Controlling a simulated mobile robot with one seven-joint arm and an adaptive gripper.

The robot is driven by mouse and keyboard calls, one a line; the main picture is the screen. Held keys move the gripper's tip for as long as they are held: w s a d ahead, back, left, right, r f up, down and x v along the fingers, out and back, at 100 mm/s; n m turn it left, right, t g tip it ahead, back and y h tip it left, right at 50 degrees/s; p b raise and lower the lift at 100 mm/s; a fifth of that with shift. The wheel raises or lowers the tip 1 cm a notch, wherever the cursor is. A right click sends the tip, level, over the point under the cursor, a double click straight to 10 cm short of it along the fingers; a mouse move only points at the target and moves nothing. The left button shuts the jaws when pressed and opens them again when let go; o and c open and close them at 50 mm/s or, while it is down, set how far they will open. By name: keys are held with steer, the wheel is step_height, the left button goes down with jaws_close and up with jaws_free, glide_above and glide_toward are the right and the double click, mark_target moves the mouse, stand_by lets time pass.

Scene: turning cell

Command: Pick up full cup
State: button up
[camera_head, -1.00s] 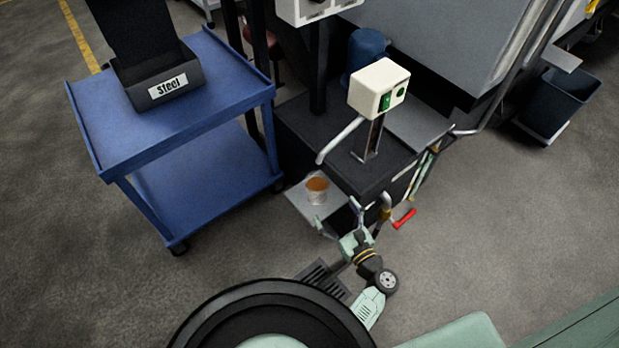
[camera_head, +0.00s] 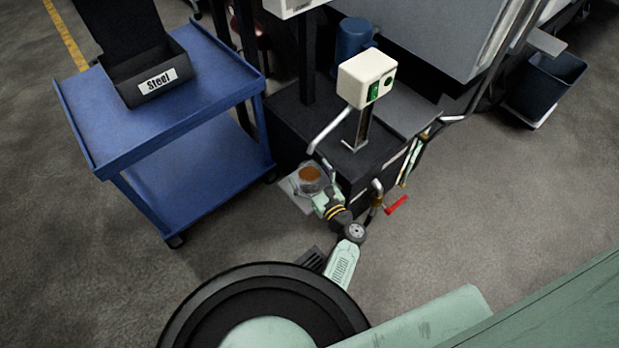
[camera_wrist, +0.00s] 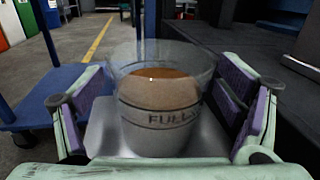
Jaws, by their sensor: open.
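In the head view the cup (camera_head: 310,177) shows below the curved metal spout. My gripper (camera_wrist: 160,110) is open, with one purple-padded finger on each side of the cup. In the head view my gripper (camera_head: 318,188) is at the cup.
The dispenser with a white box (camera_head: 366,78) and its metal spout (camera_head: 328,130) stands just above the cup. The dark machine base (camera_head: 285,125) is behind it. A red-handled valve (camera_head: 396,205) is to the right. A blue cart (camera_head: 105,150) with a bin labelled "Steel" (camera_head: 150,75) stands left.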

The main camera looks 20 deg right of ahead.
steer(key=shift+c, duration=0.3)
steer(key=c, duration=1.2)
